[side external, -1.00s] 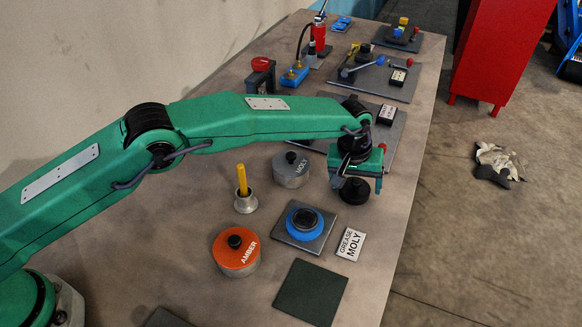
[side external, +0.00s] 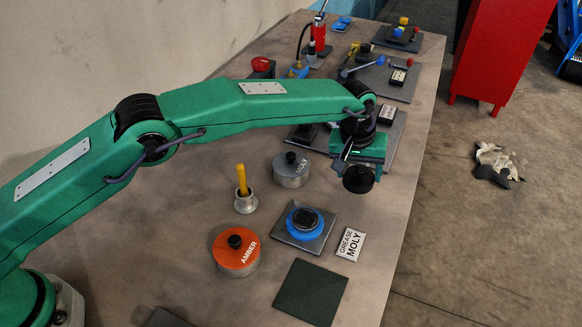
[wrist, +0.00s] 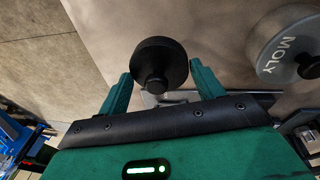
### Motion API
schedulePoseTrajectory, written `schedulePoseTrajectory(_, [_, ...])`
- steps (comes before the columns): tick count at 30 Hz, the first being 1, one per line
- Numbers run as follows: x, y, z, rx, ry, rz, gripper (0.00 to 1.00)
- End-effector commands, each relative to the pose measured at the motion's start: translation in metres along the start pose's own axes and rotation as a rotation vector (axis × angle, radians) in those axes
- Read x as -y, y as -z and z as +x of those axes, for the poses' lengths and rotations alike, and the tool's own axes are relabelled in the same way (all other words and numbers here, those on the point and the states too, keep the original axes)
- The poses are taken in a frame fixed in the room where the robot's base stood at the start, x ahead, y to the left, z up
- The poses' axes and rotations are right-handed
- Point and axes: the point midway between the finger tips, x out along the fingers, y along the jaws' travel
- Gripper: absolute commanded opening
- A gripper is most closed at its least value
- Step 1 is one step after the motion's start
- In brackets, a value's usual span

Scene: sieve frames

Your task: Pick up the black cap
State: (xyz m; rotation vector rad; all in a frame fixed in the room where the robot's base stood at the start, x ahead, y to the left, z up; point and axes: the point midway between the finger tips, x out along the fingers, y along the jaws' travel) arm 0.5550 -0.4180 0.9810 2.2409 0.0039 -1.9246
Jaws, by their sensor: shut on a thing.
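The black cap (side external: 358,180) is a round dark disc with a smaller knob. My gripper (side external: 352,168) is shut on it and holds it above the bench, near the bench's right edge in the side view. In the wrist view the cap (wrist: 160,62) sits between the two green fingers of my gripper (wrist: 158,88), with its knob towards the palm. The exact contact of the fingers on the knob is partly hidden.
A grey MOLY tin (side external: 291,170) stands left of the cap. An orange AMBER tin (side external: 236,253), a blue ring on a plate (side external: 305,222), a yellow stick in a holder (side external: 242,190), a GREASE MOLY label (side external: 350,244) and a dark green mat (side external: 311,292) lie nearer.

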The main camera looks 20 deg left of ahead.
Motion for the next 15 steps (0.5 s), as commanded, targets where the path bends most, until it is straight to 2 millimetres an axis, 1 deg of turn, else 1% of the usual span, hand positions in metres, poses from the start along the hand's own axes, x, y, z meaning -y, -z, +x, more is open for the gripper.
schedulePoseTrajectory(8, [-0.011, -0.025, -0.021, 0.004, -0.007, 0.003, 0.44])
schedulePoseTrajectory(15, [-0.024, -0.061, -0.048, 0.013, -0.013, 0.003, 0.44])
